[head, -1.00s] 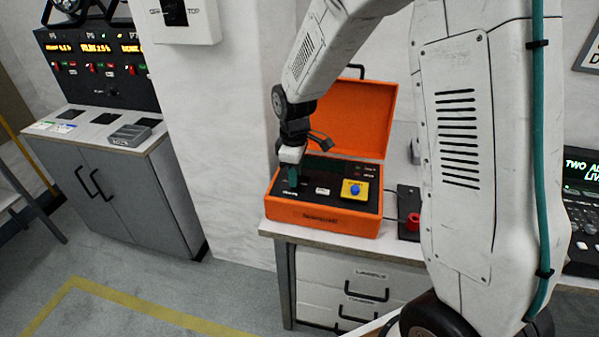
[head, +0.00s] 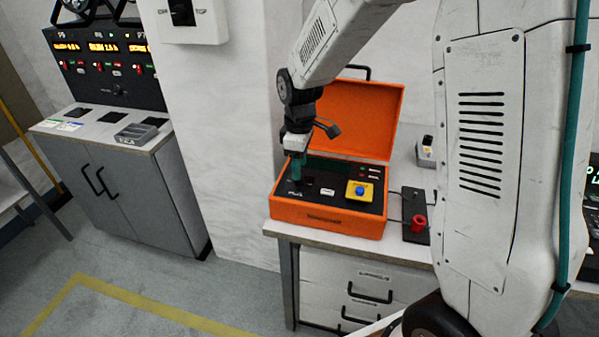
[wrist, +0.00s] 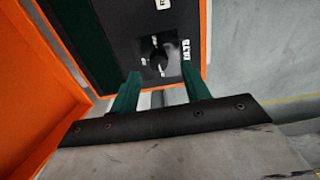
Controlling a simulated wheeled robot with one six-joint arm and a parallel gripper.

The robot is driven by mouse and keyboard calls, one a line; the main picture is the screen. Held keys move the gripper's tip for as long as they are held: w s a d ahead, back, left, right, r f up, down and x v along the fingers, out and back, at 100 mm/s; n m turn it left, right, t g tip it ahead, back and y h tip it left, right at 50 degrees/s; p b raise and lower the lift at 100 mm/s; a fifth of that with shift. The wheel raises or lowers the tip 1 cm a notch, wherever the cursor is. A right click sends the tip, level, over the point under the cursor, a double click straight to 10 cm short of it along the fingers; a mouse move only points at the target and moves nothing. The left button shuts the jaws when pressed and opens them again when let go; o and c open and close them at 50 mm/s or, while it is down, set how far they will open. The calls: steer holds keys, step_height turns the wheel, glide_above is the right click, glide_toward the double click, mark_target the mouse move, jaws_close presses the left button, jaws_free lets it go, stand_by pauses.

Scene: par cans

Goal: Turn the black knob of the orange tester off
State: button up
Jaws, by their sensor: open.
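The orange tester (head: 330,220) is an open case on the bench, its lid raised at the back. Its black panel carries a black round knob (wrist: 158,61) near one corner, with small white markings around it in the wrist view. In the head view the knob is hard to make out beneath my fingers. My gripper (head: 298,180) hangs over the left part of the panel, pointing down. In the wrist view my gripper (wrist: 160,80) has its two green fingers apart, with the knob visible just beyond the gap. The fingers appear clear of the knob, holding nothing.
A blue button on a yellow block (head: 359,191) sits at the panel's right. The raised orange lid (head: 360,115) stands behind my gripper. A black box with a red part (head: 418,223) lies right of the case. A grey cabinet (head: 135,200) stands at the left.

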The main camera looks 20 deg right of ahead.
steer(key=shift+r, duration=2.15)
